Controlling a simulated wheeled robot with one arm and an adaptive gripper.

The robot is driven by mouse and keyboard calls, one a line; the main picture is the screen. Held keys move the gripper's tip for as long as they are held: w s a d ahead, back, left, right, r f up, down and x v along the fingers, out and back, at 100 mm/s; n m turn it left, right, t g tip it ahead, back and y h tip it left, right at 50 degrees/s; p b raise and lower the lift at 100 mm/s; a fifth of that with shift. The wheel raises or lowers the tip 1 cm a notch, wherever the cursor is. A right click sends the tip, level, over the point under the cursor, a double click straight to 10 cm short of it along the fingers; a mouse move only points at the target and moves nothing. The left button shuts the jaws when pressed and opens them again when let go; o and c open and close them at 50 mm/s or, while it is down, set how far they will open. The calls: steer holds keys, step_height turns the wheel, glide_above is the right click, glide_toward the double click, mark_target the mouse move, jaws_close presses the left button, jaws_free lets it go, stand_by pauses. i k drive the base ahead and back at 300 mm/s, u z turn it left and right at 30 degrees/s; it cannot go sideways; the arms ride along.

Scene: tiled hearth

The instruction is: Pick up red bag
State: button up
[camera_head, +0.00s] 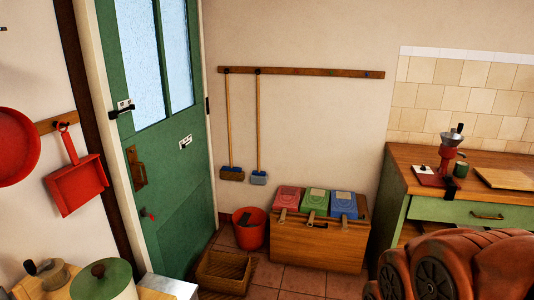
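A red, flat-topped item (286,199) with a pale label lies at the left end of the top of a low wooden chest (318,248). It is the closest match to the red bag, but I cannot tell whether it is a bag or a lid. A similar green item (315,201) sits beside it, and a blue one (343,205) is at the right end. Wooden clips or handles hang over the chest's front edge. My gripper is not visible in this view.
A red bucket (249,228) and a wooden crate (222,272) stand on the tiled floor left of the chest. The green door (170,215) is at the left. A counter (430,168) with a grinder (449,148) is at the right. Tiles before the chest look clear.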

mark_target(287, 198)
steer(key=z, duration=0.2)
steer(key=i, duration=3.2)
steer(key=u, duration=0.15)
